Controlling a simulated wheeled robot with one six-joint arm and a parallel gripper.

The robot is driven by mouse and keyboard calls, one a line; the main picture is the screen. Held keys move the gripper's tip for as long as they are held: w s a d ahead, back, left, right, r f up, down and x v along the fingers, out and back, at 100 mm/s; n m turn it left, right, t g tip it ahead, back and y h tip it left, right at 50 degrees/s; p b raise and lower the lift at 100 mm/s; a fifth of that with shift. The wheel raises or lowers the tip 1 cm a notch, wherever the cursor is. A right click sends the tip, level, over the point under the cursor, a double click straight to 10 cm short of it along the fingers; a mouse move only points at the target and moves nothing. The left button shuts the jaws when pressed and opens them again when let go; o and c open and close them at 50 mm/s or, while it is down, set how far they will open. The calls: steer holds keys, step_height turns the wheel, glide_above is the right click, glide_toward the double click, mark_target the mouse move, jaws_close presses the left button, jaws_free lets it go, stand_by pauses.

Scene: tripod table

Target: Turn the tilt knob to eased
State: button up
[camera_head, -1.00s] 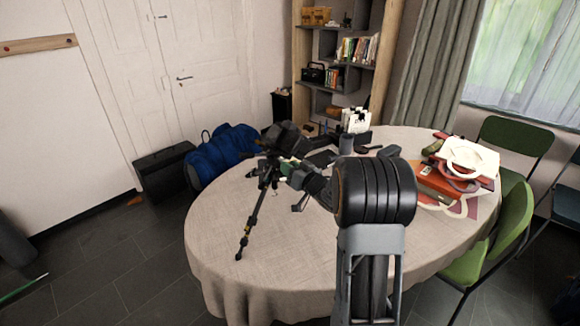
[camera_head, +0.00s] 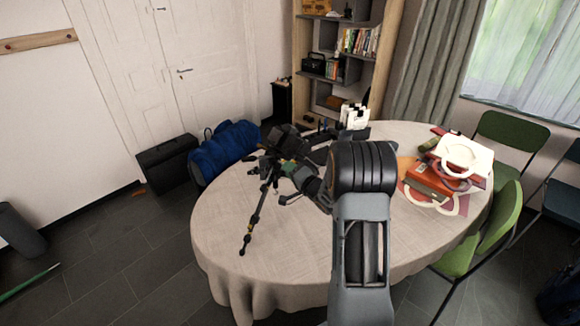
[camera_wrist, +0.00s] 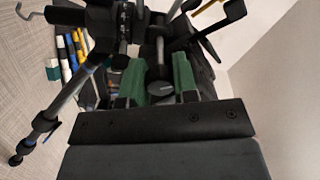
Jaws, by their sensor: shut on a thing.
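The black tripod (camera_head: 253,217) stands on the round table with a dark camera (camera_head: 287,140) on its head. In the wrist view one tripod leg (camera_wrist: 62,105) runs down to the left. My gripper (camera_head: 273,165) reaches the tripod head from the right, just below the camera. In the wrist view its green-padded fingers (camera_wrist: 158,76) are closed on either side of a dark round-ended knob (camera_wrist: 160,90), taken to be the tilt knob. The knob's markings and its setting cannot be read.
The table (camera_head: 290,250) has a pale cloth. Books and white rings (camera_head: 440,180) lie at its right, a white-paged holder (camera_head: 353,117) at the back. Striped coloured items (camera_wrist: 68,55) lie beyond the leg in the wrist view. A green chair (camera_head: 480,240) stands at the right edge.

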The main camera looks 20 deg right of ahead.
steer(key=m+p, duration=0.2)
steer(key=m, duration=0.3)
steer(key=shift+p, duration=0.35)
steer(key=shift+m, duration=0.4)
steer(key=o, duration=0.6)
steer(key=shift+o, duration=0.2)
steer(key=shift+s, duration=0.1)
steer(key=b+v, duration=0.2)
steer(key=v, duration=1.1)
steer(key=shift+s, duration=0.35)
